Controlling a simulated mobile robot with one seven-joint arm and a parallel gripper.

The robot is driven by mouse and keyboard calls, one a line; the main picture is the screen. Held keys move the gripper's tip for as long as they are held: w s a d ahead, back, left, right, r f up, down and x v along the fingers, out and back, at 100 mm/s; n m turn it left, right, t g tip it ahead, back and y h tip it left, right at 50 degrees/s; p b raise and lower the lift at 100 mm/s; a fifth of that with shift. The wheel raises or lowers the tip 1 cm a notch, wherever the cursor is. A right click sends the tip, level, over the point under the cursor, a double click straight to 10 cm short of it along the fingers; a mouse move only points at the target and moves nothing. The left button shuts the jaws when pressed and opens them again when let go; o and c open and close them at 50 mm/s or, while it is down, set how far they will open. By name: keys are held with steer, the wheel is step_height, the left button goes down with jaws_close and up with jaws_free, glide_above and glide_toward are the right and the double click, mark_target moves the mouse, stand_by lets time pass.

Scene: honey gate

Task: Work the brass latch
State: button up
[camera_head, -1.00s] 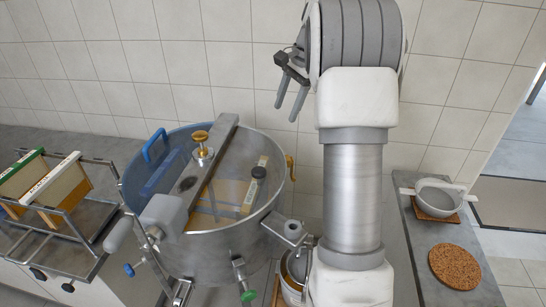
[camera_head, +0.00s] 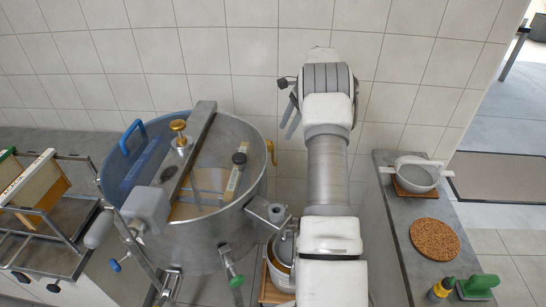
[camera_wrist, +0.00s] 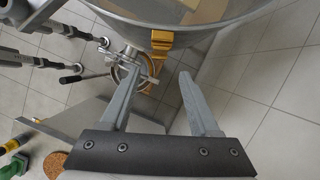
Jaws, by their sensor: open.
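The brass latch (camera_head: 271,152) is a small gold piece on the right side of the steel drum's rim (camera_head: 262,180). In the wrist view the brass latch (camera_wrist: 160,42) hangs from the drum's wall, just beyond and between my fingertips, apart from them. My gripper (camera_head: 289,122) is open and empty, behind and to the right of the drum. Its two grey fingers (camera_wrist: 160,73) spread in the wrist view with nothing between them.
A strainer (camera_head: 416,175), a cork mat (camera_head: 434,239) and a green object (camera_head: 480,287) are on the right counter. Frames (camera_head: 32,182) stand in a rack at left. Tiled wall lies behind my arm.

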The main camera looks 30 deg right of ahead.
mark_target(273, 156)
steer(key=x, duration=1.2)
steer(key=shift+f, duration=0.25)
jaws_close()
stand_by(0.8)
